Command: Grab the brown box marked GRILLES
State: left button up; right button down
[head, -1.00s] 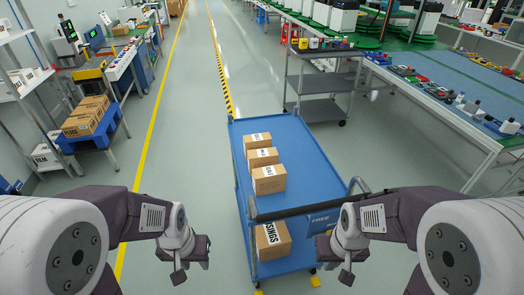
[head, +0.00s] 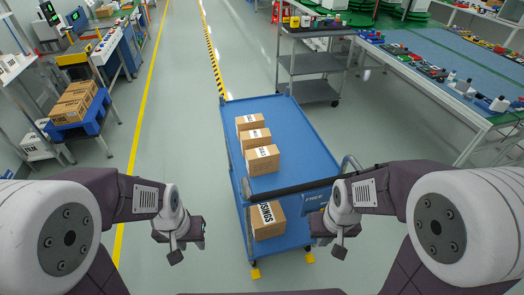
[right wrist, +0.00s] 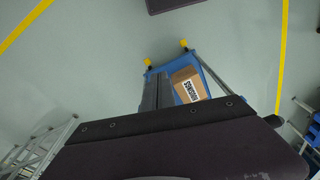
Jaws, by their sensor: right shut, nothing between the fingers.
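Three brown boxes stand in a row on the top deck of a blue cart (head: 305,160): a far box (head: 249,122), a middle box (head: 255,138) and a near box (head: 262,158). Their white labels are too small to read surely, so I cannot tell which says GRILLES. A brown box ending in "SINGS" (head: 267,220) sits on the lower shelf; it also shows in the right wrist view (right wrist: 187,85). My left gripper (head: 180,243) hangs left of the cart, its jaw opening unclear. My right gripper (head: 330,236) is shut and empty near the cart's handle end.
A dark grey shelf trolley (head: 312,64) stands beyond the cart. A long blue-topped workbench (head: 425,75) runs along the right. Several brown boxes (head: 73,100) lie on a blue stand at the left. The floor left of the cart is clear up to the yellow line.

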aim_at(250, 139)
jog(key=j+z, duration=0.4)
jog(key=j, duration=1.35)
jog(key=i+j+z, duration=0.15)
jog(key=i+j, duration=0.15)
jog(key=i+j+z, duration=0.15)
jog(key=i+j, duration=0.15)
jog(key=j, duration=0.2)
jog(key=i+j+z, duration=0.1)
jog(key=i+j, duration=0.15)
jog(key=j, duration=0.2)
jog(key=i+j+z, duration=0.1)
jog(key=i, duration=0.15)
